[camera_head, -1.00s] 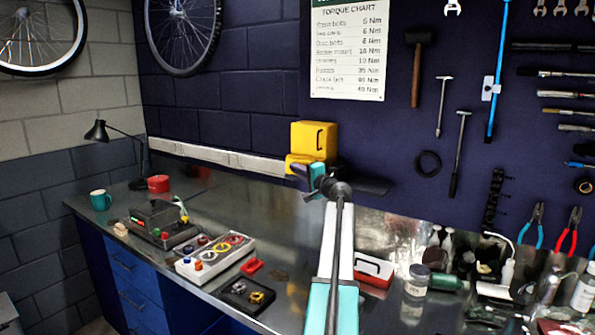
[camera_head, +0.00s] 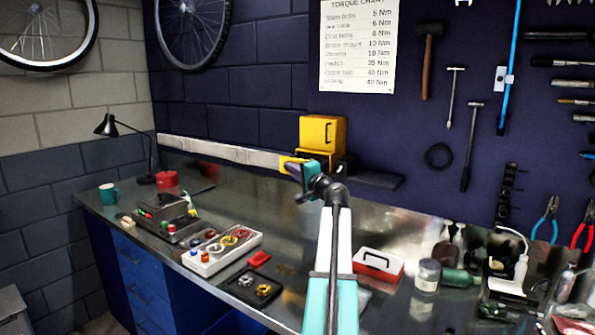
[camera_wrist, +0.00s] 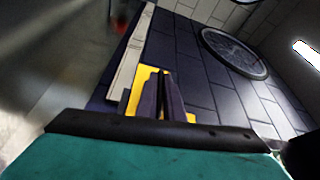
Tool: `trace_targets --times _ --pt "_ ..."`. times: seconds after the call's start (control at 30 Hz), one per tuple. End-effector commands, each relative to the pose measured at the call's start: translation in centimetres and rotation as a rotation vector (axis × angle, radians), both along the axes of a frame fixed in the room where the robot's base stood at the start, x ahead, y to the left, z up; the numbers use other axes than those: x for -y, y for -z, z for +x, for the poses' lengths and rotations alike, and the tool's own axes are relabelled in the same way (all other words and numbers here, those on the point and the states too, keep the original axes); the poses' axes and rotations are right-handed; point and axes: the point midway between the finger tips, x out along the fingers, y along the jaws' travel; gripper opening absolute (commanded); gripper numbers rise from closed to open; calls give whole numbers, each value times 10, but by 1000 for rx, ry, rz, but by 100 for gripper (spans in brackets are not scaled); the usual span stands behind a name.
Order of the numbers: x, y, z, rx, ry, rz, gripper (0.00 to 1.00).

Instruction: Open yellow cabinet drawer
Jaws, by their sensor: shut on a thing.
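The yellow cabinet (camera_head: 323,131) is a small box with a dark handle on its upper front, at the wall end of the bench. Its lower yellow drawer (camera_head: 288,163) stands out to the left of the body, with a dark gap behind its front. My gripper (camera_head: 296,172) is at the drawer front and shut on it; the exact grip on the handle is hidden. In the wrist view my dark fingers (camera_wrist: 163,96) lie close together, with the yellow drawer (camera_wrist: 146,76) around them.
A dark shelf (camera_head: 375,180) is right of the cabinet. A red-and-white box (camera_head: 378,264) and jars stand right of my arm. Bare bench lies between.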

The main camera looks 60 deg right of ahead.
Motion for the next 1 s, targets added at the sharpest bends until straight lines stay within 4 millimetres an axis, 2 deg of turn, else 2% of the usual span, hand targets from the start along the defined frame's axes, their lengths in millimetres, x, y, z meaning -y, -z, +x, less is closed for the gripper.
trace_targets --times 0.03,0.2,0.53,0.6,0.67,1.0 --pt "-9 0 0 5 -4 1 0" --pt "-20 -1 0 4 -3 0 0" --pt "-21 -2 1 5 -2 1 0" --pt "-21 -2 1 4 -2 2 16" --pt "-21 -2 1 4 -2 2 26" --pt "-20 0 -1 1 0 1 26"
